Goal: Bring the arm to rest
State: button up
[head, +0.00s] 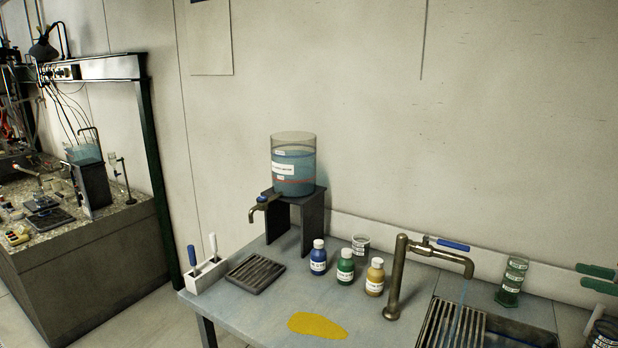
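Neither my arm nor my gripper shows in the head view. The seepage tank (294,150), a clear cylinder of blue liquid, stands on a dark stand (316,222) at the back of the bench (240,310). Its tap (262,206) points left over the bench. Blue (318,260), green (345,268) and yellow (375,279) bottles stand upright in a row, with white caps.
A yellow puddle (317,325) lies near the front. A slatted tray (255,273) and a white holder (206,275) stand left. A curved faucet (396,280) runs a thin stream into the sink (515,333). A green cylinder (512,283) stands behind the sink.

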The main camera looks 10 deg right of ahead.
jog(key=w+a+r+m+t+h, duration=0.2)
jog(key=w+a+r+t+h, duration=0.2)
jog(key=w+a+r, duration=0.7)
jog(key=w+a+r+m+t+h, duration=0.1)
jog(key=w+a+r+t+h, duration=0.3)
jog(key=w+a+r, duration=0.65)
jog(key=w+a+r+m+h, duration=0.1)
jog(key=w+a+m+h, duration=0.1)
jog(key=a+m+h, duration=0.4)
jog(key=s+a+f+g, duration=0.4)
jog(key=s+a+f, duration=0.4)
jog(key=s, duration=0.3)
jog(key=s+a+f+g, duration=0.5)
jog(key=s+a+f, duration=0.4)
jog(key=s, duration=0.3)
jog(key=s+a+f+m+g, duration=0.1)
jog(key=s+a+f+g, duration=0.4)
jog(key=s+a+f, duration=0.3)
jog(key=s, duration=0.3)
jog(key=shift+s+a+f, duration=0.15)
jog(key=shift+a+f, duration=0.1)
jog(key=shift+r, duration=0.1)
